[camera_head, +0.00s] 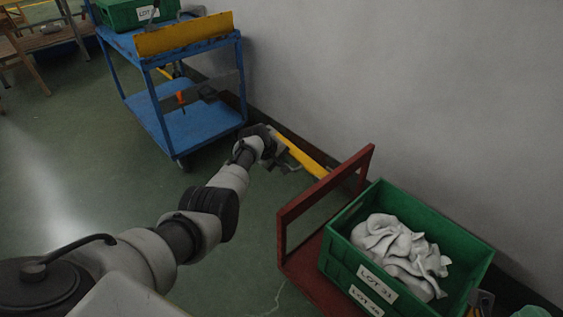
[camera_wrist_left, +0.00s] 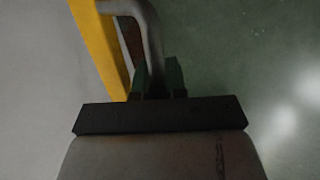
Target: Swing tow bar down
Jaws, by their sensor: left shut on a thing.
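The yellow tow bar (camera_head: 303,157) runs low along the wall between the blue cart and the red cart (camera_head: 306,275). My left gripper (camera_head: 281,160) is at the far end of the bar. In the left wrist view the left gripper (camera_wrist_left: 160,80) is shut on a grey bent handle (camera_wrist_left: 152,35) beside the yellow bar (camera_wrist_left: 97,50). The bar's joint at the red cart is partly hidden behind the cart's frame. My right gripper is out of view.
The blue cart (camera_head: 205,123) stands at the back, with a green crate (camera_head: 118,15) on top. A green crate (camera_head: 338,262) holding white cloth (camera_head: 395,250) sits on the red cart. The wall (camera_head: 450,90) is close at right. Green floor (camera_head: 90,160) is open at left.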

